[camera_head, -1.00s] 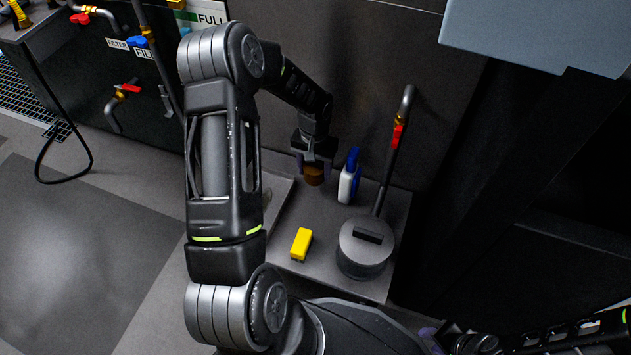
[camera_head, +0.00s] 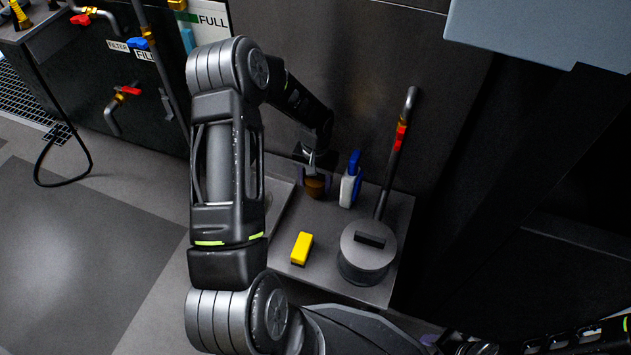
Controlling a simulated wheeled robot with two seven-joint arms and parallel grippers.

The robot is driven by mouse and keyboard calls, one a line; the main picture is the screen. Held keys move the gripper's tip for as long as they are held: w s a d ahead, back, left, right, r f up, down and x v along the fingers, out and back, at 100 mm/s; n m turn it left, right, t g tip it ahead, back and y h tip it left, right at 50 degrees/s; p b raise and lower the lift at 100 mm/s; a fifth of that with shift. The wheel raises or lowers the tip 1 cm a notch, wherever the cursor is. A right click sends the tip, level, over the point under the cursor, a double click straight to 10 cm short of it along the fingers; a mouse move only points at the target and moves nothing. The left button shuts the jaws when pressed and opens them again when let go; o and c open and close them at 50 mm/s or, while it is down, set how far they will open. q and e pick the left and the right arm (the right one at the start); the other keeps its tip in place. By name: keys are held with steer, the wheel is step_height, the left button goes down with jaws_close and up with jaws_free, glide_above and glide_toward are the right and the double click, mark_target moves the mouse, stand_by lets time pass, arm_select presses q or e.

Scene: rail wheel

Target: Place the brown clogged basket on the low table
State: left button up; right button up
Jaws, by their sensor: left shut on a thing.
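The brown basket (camera_head: 314,187) is small and round, at the back of the low table (camera_head: 325,225), left of a blue-and-white bottle. My left gripper (camera_head: 314,172) is shut on the basket from above, and its fingers hide the basket's upper part. I cannot tell whether the basket touches the table top or hangs just above it. The low table is grey and flat. My right arm shows only partly at the lower right, and its gripper is not in view.
On the table stand the blue-and-white bottle (camera_head: 350,181), a yellow block (camera_head: 301,248) and a dark round pot (camera_head: 366,253) with a handle on its lid. A pipe with a red valve (camera_head: 400,135) rises behind the pot. The table's middle is clear. A dark wall closes the back.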

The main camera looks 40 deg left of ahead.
arm_select(q)
steer(key=o, duration=1.3)
steer(key=shift+f, duration=0.1)
steer(key=shift+r+p, duration=0.35)
steer(key=shift+r, duration=0.25)
step_height(320, 180, up, 11)
steer(key=p, duration=0.4)
steer(key=shift+r, duration=0.1)
